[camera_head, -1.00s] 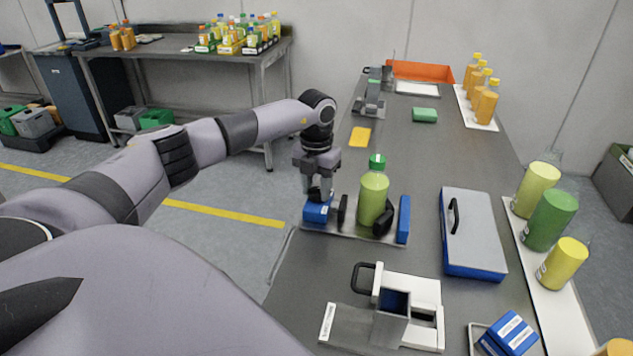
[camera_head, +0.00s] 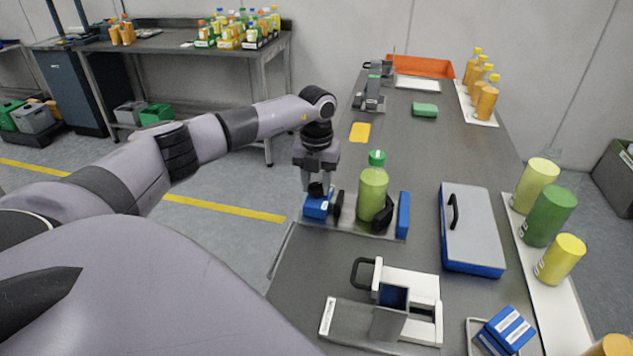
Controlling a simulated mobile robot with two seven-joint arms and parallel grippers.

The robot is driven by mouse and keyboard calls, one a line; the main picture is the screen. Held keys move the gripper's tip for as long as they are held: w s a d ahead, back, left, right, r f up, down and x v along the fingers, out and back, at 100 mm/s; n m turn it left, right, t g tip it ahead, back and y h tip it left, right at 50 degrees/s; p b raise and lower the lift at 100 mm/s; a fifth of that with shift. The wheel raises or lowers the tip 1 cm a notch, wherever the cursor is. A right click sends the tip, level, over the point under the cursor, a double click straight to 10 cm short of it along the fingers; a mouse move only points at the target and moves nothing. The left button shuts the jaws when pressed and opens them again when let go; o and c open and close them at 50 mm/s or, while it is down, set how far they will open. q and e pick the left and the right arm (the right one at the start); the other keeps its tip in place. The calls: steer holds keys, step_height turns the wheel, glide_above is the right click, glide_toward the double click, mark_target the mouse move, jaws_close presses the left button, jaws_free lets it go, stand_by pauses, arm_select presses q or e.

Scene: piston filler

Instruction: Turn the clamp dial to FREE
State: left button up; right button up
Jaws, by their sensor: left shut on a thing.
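The clamp stands on the bench with a blue block (camera_head: 316,207) at its left end and a blue upright plate (camera_head: 403,215) at its right. A green bottle (camera_head: 372,194) with a green cap stands upright between the clamp's dark jaws. My left gripper (camera_head: 316,188) points down over the left blue block. It is shut on the black clamp dial (camera_head: 315,189) on top of that block. The fingers partly hide the dial, and its markings cannot be read. My right gripper is not in view.
A blue case with a grey lid (camera_head: 472,228) lies right of the clamp. A white and grey fixture (camera_head: 408,300) stands in front. Several bottles stand on a white strip (camera_head: 559,290) at the right edge. A yellow pad (camera_head: 360,132) lies behind the clamp.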

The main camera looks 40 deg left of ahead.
mark_target(316, 187)
arm_select(q)
steer(key=o, duration=1)
steer(key=shift+o, duration=0.2)
step_height(316, 187, up, 7)
steer(key=shift+r+b, duration=0.15)
steer(key=shift+b, duration=0.4)
